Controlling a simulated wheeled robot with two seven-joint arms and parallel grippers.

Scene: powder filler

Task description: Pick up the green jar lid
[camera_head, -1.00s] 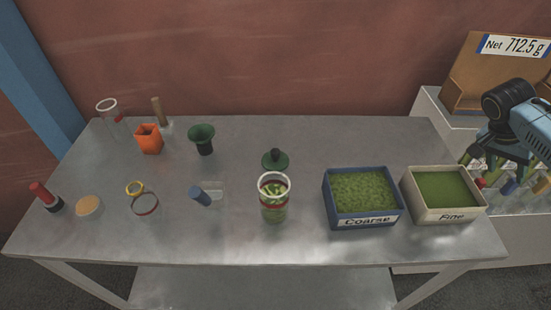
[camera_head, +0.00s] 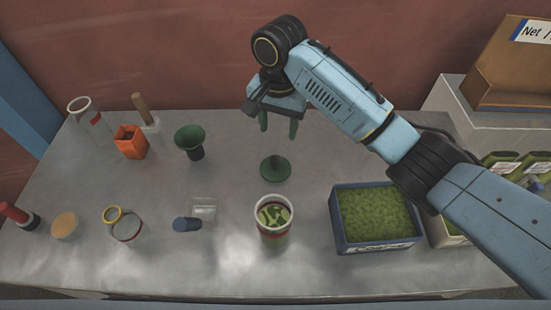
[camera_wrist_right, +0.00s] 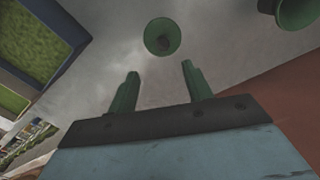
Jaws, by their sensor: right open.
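The green jar lid (camera_head: 275,168) is a round disc with a dark knob on top. It lies on the metal table behind the clear jar (camera_head: 272,222), which holds green contents. In the right wrist view the lid (camera_wrist_right: 162,37) is beyond the fingertips, near the top middle. My right gripper (camera_head: 279,132) is open and empty, its two green fingers pointing down above and behind the lid; the fingers also show in the right wrist view (camera_wrist_right: 158,75). The lid is apart from the fingers. My left gripper is not in view.
The blue Coarse bin (camera_head: 377,247) stands right of the jar, and a pale bin (camera_head: 447,236) is partly hidden by my right arm. A green funnel (camera_head: 190,140) and an orange cup (camera_head: 131,142) stand to the left. The table around the lid is clear.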

